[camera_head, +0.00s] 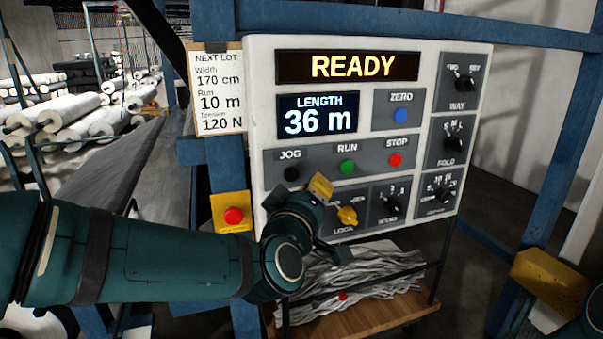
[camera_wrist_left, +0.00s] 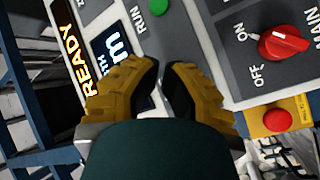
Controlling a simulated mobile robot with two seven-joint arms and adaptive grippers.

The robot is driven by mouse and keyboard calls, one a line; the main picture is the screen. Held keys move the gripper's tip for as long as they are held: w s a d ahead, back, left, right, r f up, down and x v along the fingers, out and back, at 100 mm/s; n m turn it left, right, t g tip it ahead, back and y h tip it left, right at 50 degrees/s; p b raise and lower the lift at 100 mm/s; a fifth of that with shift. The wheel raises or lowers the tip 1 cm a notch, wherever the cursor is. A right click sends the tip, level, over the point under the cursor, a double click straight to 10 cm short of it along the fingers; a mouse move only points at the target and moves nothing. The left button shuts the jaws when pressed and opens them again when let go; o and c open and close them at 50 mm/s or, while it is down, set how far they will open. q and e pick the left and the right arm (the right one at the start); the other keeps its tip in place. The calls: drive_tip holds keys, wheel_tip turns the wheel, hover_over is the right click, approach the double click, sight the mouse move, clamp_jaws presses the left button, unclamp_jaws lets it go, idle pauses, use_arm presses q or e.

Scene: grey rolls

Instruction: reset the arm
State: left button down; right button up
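My left arm reaches in from the left in the head view. Its gripper (camera_head: 320,187) is in front of the lower left of the control panel (camera_head: 470,52), below the green RUN button (camera_head: 347,166). In the left wrist view the two yellow fingers of the left gripper (camera_wrist_left: 161,68) have their tips almost together, with nothing between them. A red MAIN knob (camera_wrist_left: 283,43) with ON and OFF marks is apart from them at the right; my arm hides it in the head view.
The display (camera_head: 362,67) reads READY and the length display (camera_head: 318,115) 36 m. A red stop button (camera_head: 233,215) on a yellow box is left of the panel. Grey strands (camera_head: 375,275) lie on a wooden shelf below. Blue frame posts (camera_head: 555,170) stand at right.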

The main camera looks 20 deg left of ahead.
use_arm(q)
wheel_tip(320, 180, down, 28)
drive_tip(key=d+m+g+h, duration=0.2)
drive_tip(key=m+g, duration=0.3)
drive_tip(key=g, duration=0.3)
drive_tip(key=s+f+m+g, duration=0.1)
drive_tip(key=s+f+g, duration=0.3)
drive_tip(key=s+f, duration=0.5)
drive_tip(key=s+f+m+g, duration=0.1)
drive_tip(key=s+f+g, duration=0.4)
drive_tip(key=s+f, duration=0.4)
wheel_tip(320, 180, down, 6)
drive_tip(key=shift+s+r+m+h, duration=0.2)
drive_tip(key=shift+m+h, duration=0.1)
drive_tip(key=shift+h, duration=0.1)
drive_tip(key=shift+d, duration=0.1)
